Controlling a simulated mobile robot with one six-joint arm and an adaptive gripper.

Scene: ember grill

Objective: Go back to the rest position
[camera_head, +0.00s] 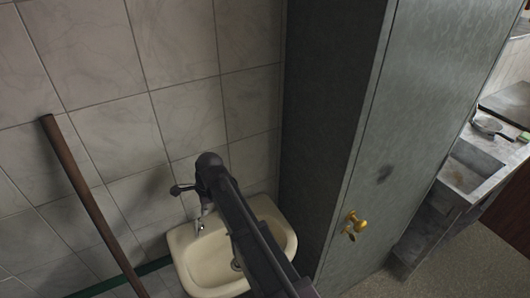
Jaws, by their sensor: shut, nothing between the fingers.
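My arm (248,232) reaches up from the bottom edge, across the front of the cream wash basin (184,262). Its dark rounded far end shows above the basin, against the tiled wall. My arm hides part of the basin.
A tall grey metal cabinet (410,110) with a brass knob (356,217) stands right of the basin. A brown wooden pole (84,190) leans on the wall at left. A stone sink counter (468,172) with a pan (490,126) is at far right. Bare floor (440,262) shows at lower right.

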